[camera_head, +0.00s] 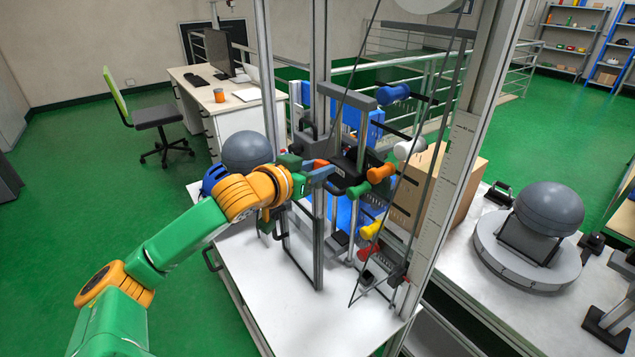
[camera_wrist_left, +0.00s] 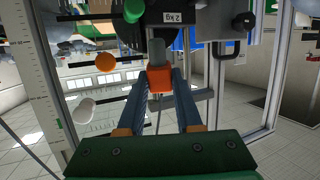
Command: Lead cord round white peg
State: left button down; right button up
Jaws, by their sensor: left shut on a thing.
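The white peg (camera_head: 406,149) sticks out from the rig below a blue peg (camera_head: 393,94) and above an orange peg (camera_head: 381,173). A white peg also shows in the left wrist view (camera_wrist_left: 80,111). Thin dark cord (camera_head: 360,85) slants down from the top of the rig; its full path is unclear, and I cannot tell whether it touches the white peg. My left gripper (camera_head: 322,168) is left of the pegs, apart from the white one. In the left wrist view its fingers (camera_wrist_left: 159,92) are shut on an orange block (camera_wrist_left: 159,80) with a grey top. My right gripper is not in view.
Green (camera_head: 358,190), yellow (camera_head: 371,229) and red pegs (camera_head: 368,251) sit lower on the rig. Metal uprights (camera_head: 441,190) stand right of the pegs, with a cardboard box (camera_head: 466,185) behind. A grey dome (camera_head: 549,208) stands on the right table. The white table's front is mostly clear.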

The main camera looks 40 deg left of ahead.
pick_arm(q)
jog(key=d+r+m+g+h+p, duration=0.35)
jog(key=d+r+p, duration=0.25)
jog(key=d+r, duration=0.5)
jog(key=shift+w+d+r+p, duration=0.55)
jog(key=shift+w+p, duration=0.5)
jog(key=shift+w, duration=1.6)
jog(key=s+d+b, duration=0.1)
jog(key=s, duration=0.5)
jog(key=shift+s+d+h, duration=0.25)
jog(key=shift+s+h, duration=0.1)
jog(key=shift+s, duration=0.05)
jog(key=shift+f+m, duration=0.1)
jog(key=shift+m, duration=0.15)
